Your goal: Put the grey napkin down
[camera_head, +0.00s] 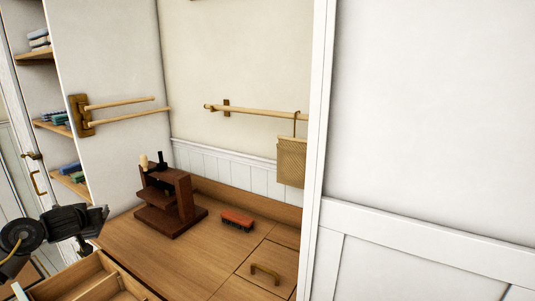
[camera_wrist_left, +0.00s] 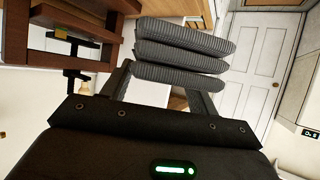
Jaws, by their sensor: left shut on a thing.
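The grey napkin (camera_wrist_left: 185,48) shows in the left wrist view as ribbed, folded grey layers at the fingertips. My left gripper (camera_wrist_left: 160,80) is shut on it. In the head view my left gripper (camera_head: 88,218) is at the lower left, beside the left end of the wooden counter (camera_head: 130,245). The napkin cannot be told apart from the dark gripper there. My right gripper is in neither view.
A dark wooden stand (camera_head: 172,215) and a red-orange block (camera_head: 237,220) are on the counter. An open drawer (camera_head: 95,285) is at the front left. Two wooden rails (camera_head: 125,103) stick out from the left wall panel. A woven bag (camera_head: 291,162) hangs at the right.

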